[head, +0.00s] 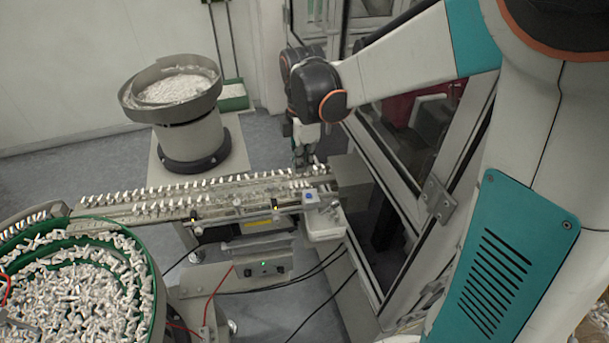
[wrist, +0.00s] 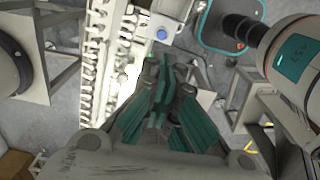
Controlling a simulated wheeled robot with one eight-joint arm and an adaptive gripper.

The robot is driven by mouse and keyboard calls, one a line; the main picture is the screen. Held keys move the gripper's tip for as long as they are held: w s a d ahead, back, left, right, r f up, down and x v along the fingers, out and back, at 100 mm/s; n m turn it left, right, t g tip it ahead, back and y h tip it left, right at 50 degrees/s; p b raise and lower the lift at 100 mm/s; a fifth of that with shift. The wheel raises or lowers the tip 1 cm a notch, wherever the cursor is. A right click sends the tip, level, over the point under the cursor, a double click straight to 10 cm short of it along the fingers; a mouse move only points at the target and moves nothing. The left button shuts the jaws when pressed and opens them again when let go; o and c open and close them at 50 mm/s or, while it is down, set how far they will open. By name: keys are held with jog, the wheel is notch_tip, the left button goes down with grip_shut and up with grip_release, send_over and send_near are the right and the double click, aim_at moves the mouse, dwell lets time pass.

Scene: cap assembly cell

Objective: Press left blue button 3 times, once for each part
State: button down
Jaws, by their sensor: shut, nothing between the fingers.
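A small blue button (head: 309,196) sits on a light box at the right end of the feed rail. It also shows in the wrist view (wrist: 161,34), just beyond my fingertips. My gripper (head: 304,164) points down above the rail's right end, behind the button in the head view. In the wrist view my gripper (wrist: 160,66) is shut and empty, its green fingers together. The fingertips appear apart from the button. White parts (head: 180,192) stand in rows along the rail.
A green-rimmed bowl (head: 150,290) full of white parts stands at front left, and a grey bowl feeder (head: 170,110) behind. A white bin (head: 322,228) is below the rail's end. A framed glass enclosure (head: 400,180) stands close on the right.

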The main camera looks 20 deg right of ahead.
jog(key=shift+d+r, duration=0.1)
jog(key=shift+r, duration=1.3)
jog(key=s+d+f+m+t+b, duration=0.1)
jog(key=s+f+m+t+b, duration=0.2)
jog(key=s+f+m+b, duration=0.3)
jog(key=s+d+f+m+t+b, duration=0.1)
jog(key=s+f+m+t+b, duration=0.3)
jog(key=s+m+b, duration=0.7)
notch_tip(320, 180, down, 2)
jog(key=shift+s+d+m+b, duration=0.2)
jog(key=shift+d+m+b, duration=0.2)
jog(key=shift+m+b, duration=0.1)
dwell(1.9)
